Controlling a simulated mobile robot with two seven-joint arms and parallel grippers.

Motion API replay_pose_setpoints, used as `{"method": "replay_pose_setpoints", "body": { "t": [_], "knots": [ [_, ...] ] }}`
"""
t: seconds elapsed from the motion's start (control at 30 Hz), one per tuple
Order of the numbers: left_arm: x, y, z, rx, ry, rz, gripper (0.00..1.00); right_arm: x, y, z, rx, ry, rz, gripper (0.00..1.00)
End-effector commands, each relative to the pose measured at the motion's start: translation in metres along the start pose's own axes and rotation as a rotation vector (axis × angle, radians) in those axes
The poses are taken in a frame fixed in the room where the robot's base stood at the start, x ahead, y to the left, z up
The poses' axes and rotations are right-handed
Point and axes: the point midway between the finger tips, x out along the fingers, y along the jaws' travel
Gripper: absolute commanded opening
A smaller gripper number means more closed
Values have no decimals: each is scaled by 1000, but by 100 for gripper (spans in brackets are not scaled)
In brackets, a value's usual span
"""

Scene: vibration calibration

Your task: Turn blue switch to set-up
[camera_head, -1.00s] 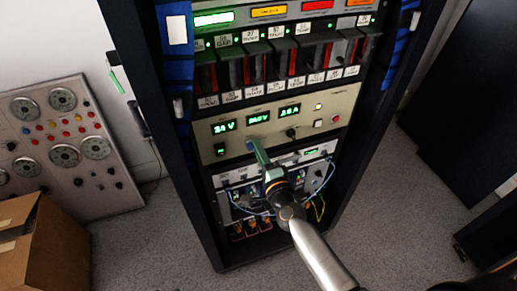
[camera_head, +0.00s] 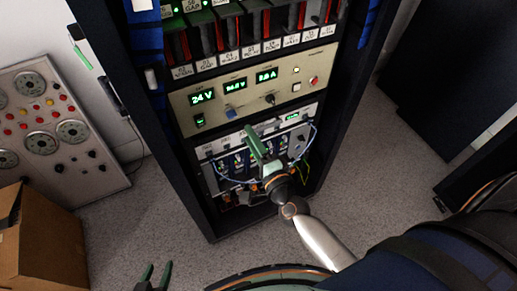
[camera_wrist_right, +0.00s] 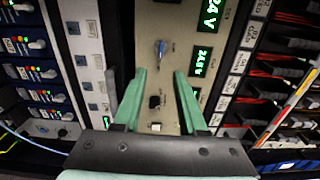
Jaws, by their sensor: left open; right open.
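The blue switch (camera_head: 230,112) is a small knob on the cream panel, below the green readouts. In the right wrist view the blue switch (camera_wrist_right: 160,48) shows beyond the fingertips, uncovered. My right gripper (camera_head: 254,135) has green fingers and is in front of the rack, below the blue switch in the head view. In its wrist view the right gripper (camera_wrist_right: 159,76) is open and empty, its fingers apart and clear of the switch. The set-up label is too small to read. My left gripper (camera_head: 155,275) is open and empty at the bottom edge.
A black knob (camera_head: 270,99) sits right of the blue switch, with a red button (camera_head: 313,81) further right. Blue cables (camera_head: 311,140) loop in front of the lower unit. A cardboard box (camera_head: 40,245) and a gauge panel (camera_head: 50,130) stand at left.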

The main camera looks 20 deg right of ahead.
Motion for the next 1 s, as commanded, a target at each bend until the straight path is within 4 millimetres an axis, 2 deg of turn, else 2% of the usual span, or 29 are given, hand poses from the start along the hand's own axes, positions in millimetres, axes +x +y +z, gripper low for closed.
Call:
{"method": "replay_pose_setpoints", "body": {
  "t": [0.1, 0.3, 0.9, 1.0],
  "knots": [
    [1, 0, 2, 0, -3, 0, 50, -21, 1, 0, -2, -2, 2, 41],
    [2, 1, 4, 0, -10, 3, 50, -39, 0, 0, -2, 0, 0, 41],
    [2, 3, 1, 0, -4, 7, 50, -42, 0, 0, -1, 0, 0, 41],
    [-1, 3, -2, 0, -3, 7, 50, -45, 0, 3, -49, -19, 12, 41]
  ]
}}
